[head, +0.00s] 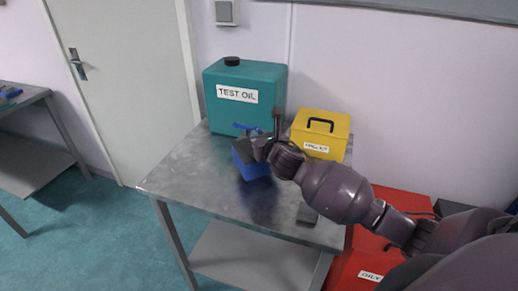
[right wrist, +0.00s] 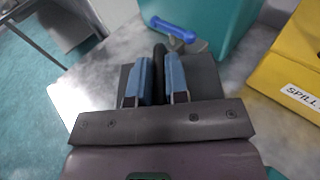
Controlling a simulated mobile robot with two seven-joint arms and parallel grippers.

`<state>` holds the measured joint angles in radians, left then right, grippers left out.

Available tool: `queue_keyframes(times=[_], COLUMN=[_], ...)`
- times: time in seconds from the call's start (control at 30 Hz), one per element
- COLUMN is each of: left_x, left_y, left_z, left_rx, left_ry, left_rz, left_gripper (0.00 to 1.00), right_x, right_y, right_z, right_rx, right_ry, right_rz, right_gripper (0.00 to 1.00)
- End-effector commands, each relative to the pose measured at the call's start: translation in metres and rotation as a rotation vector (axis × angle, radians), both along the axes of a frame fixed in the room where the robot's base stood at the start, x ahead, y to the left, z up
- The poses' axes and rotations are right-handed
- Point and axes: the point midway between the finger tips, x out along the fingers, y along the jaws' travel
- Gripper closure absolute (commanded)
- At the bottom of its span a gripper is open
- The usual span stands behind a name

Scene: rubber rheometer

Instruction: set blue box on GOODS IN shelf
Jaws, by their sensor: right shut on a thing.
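My gripper hides part of the box, and I cannot tell whether the box touches the table. No shelf marked GOODS IN can be read. My left gripper is not in view.
A teal TEST OIL can (head: 244,110) and a yellow spill kit box (head: 321,130) stand at the back of the metal table (head: 190,180). A blue-handled item (right wrist: 173,27) lies near the can. Red bins (head: 400,203) are at right. Another table (head: 25,100) is at far left.

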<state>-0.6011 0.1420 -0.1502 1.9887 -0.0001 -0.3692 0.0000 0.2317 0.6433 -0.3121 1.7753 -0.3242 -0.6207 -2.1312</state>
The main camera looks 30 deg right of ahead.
Motion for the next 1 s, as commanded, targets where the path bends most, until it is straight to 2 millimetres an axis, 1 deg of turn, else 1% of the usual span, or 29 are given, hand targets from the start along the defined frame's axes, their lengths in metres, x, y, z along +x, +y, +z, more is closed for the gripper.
queue_keyframes(times=[0.07, 0.33, 0.4, 0.77, 0.8, 0.93, 1.0], left_x=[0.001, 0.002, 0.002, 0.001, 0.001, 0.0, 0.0], left_y=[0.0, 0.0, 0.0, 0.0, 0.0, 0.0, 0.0], left_z=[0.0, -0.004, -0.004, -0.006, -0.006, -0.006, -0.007], left_rx=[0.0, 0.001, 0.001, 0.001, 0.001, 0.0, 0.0], left_ry=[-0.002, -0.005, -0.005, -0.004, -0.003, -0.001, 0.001], left_rz=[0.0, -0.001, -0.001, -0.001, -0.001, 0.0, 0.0], left_gripper=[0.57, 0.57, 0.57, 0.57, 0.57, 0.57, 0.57], right_x=[0.0, 0.0, 0.0, 0.0, 0.0, 0.0, 0.0], right_y=[0.0, 0.0, 0.0, 0.0, 0.0, 0.0, 0.0], right_z=[-0.004, -0.037, -0.04, -0.042, -0.044, -0.044, -0.044], right_rx=[0.001, 0.001, 0.0, -0.002, -0.001, -0.001, -0.001], right_ry=[-0.002, -0.001, -0.002, -0.002, 0.002, 0.002, 0.002], right_rz=[0.0, -0.001, 0.0, 0.0, -0.001, -0.001, -0.001], right_gripper=[1.0, 1.0, 1.0, 1.0, 0.79, 0.6, 0.6])
